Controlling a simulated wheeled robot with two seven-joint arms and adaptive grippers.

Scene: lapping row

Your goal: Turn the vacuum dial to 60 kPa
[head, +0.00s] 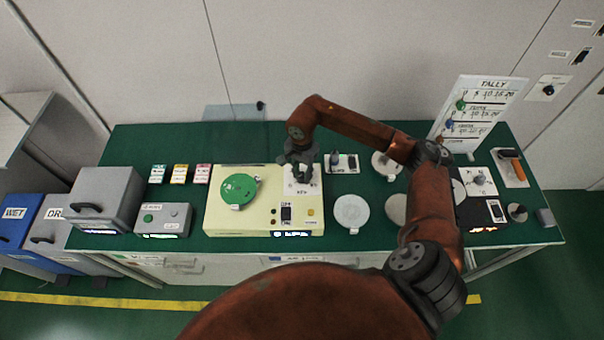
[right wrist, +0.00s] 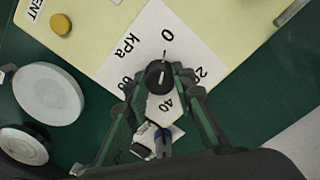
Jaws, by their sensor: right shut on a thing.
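The vacuum dial is a small dark round knob (right wrist: 158,82) on a white scale plate (right wrist: 128,45) marked kPa, with 0, 20, 40 and 60 around it. My right gripper (right wrist: 157,90) points down over it, with its fingers shut on the knob's sides. A pale mark shows on the knob, but its exact reading is unclear. In the head view my right gripper (head: 300,160) hides the knob, and the scale plate (head: 302,188) shows below it. The plate lies on a cream machine (head: 225,220) at the middle of the bench. My left gripper is not in view.
A green disc (head: 238,188) sits on the cream machine, left of the dial, and a black switch (head: 286,214) is at its front. Pale round plates (head: 351,212) lie to the right. A grey box (head: 107,197) stands at left, a tally board (head: 476,110) at back right.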

